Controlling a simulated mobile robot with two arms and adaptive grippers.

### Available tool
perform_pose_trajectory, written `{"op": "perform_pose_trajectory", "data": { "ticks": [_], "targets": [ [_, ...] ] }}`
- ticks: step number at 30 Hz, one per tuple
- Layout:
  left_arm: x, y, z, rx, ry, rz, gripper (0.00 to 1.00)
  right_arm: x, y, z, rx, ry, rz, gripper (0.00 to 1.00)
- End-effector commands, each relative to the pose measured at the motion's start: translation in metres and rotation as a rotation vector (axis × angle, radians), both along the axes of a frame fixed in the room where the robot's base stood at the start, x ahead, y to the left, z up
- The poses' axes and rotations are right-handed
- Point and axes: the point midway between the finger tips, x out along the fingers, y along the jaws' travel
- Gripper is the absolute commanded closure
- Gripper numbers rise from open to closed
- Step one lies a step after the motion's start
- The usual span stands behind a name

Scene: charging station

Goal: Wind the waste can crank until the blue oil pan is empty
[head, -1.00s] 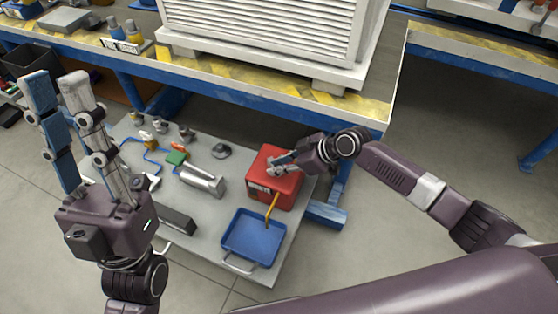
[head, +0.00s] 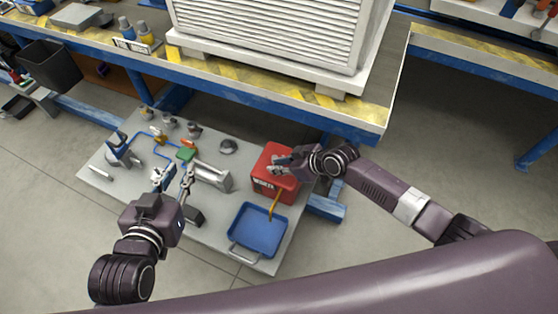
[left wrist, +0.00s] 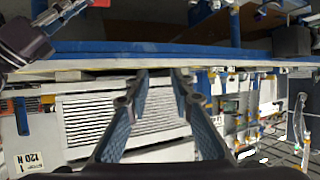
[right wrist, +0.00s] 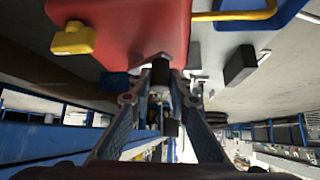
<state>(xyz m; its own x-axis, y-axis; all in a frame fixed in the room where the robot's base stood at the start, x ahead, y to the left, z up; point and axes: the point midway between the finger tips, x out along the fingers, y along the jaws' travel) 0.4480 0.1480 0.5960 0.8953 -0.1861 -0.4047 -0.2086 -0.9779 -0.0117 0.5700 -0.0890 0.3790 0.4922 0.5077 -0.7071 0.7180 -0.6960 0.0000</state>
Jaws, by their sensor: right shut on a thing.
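The red waste can (head: 266,186) stands at the right of the low grey platform, and its red body fills the top of the right wrist view (right wrist: 130,25). My right gripper (head: 280,166) is at the can's top. In the right wrist view it is shut on a dark crank knob (right wrist: 161,73); the rest of the crank is mostly hidden. A yellow pipe (head: 275,204) runs from the can to the blue oil pan (head: 257,232). I cannot tell any oil level in the pan. My left gripper (head: 173,179) is open and empty above the platform.
The platform (head: 110,187) also holds a silver cylinder (head: 213,176), a green block (head: 185,154) and several small fittings. A workbench with a yellow-striped edge (head: 300,96) and a white louvred unit (head: 265,35) stands behind. Floor at right is clear.

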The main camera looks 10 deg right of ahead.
Motion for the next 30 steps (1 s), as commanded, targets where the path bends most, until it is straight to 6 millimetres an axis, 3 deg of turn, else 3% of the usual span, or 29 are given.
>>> {"op": "perform_pose_trajectory", "data": {
  "ticks": [9,16,26,30],
  "targets": [
    [-0.088,0.034,-0.078,0.113,0.501,0.036,0.78,-0.001,0.005,0.003,0.002,0.004,-0.072,1.00],
    [-0.172,0.059,-0.104,0.183,0.845,0.063,0.78,-0.001,0.008,0.003,0.001,0.004,-0.124,1.00],
    [-0.166,0.057,-0.085,0.179,0.827,0.060,0.78,0.000,0.012,0.002,0.002,0.002,-0.194,1.00],
    [-0.160,0.056,-0.113,0.181,0.844,0.058,0.78,0.000,0.013,0.002,0.002,0.002,-0.216,1.00]
  ]
}}
